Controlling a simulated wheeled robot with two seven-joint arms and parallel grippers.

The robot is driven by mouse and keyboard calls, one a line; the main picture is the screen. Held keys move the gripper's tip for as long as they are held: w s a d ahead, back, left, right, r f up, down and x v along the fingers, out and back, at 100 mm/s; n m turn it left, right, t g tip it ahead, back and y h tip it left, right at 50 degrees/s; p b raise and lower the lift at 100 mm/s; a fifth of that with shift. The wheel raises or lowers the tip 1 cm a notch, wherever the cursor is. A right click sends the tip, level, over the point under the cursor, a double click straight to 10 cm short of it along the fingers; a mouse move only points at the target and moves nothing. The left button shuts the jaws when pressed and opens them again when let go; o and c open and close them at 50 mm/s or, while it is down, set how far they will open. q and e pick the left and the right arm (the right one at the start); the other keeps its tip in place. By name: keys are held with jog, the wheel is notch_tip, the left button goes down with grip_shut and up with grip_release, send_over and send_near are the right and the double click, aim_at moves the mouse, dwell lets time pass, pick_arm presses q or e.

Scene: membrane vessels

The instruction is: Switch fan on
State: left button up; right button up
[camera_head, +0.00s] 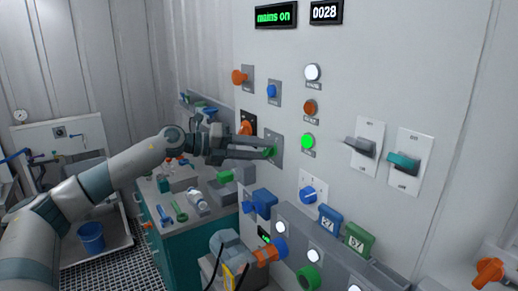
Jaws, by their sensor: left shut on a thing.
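A wall panel (350,70) carries switches, lamps and knobs. My left gripper (265,153) reaches in from the left, its fingers shut on a small green switch (272,151) on a grey plate. The fingers hide part of that switch. Its label is too small to read, so I cannot tell whether it is the fan switch. An orange switch (246,128) on a dark plate sits just up and left of it. A green lamp (308,141) is lit to its right. My right gripper is not in view.
A display (276,16) reads "mains on"; a counter (326,12) reads 0028. Two lever switches, one grey (360,146) and one teal (404,162), stand at right. A bench (182,238) with loose parts lies below my left arm. A blue bucket (91,237) stands at left.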

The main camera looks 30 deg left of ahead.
pick_arm(q)
jog(key=o, duration=1)
jog(key=shift+o, duration=0.2)
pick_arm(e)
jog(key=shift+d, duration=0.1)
pick_arm(q)
jog(key=shift+s+a+b, duration=0.3)
jog(key=shift+a+b, duration=0.05)
jog(key=shift+b, duration=0.05)
pick_arm(e)
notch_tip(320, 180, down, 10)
jog(key=b, duration=1)
pick_arm(q)
jog(key=b+v, duration=0.1)
jog(key=v, duration=1.5)
jog(key=shift+s+r, duration=0.15)
jog(key=shift+r, duration=0.05)
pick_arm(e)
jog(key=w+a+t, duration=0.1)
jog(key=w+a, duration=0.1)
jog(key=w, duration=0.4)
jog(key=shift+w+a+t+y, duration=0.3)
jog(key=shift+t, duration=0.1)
pick_arm(q)
jog(key=shift+a, duration=0.15)
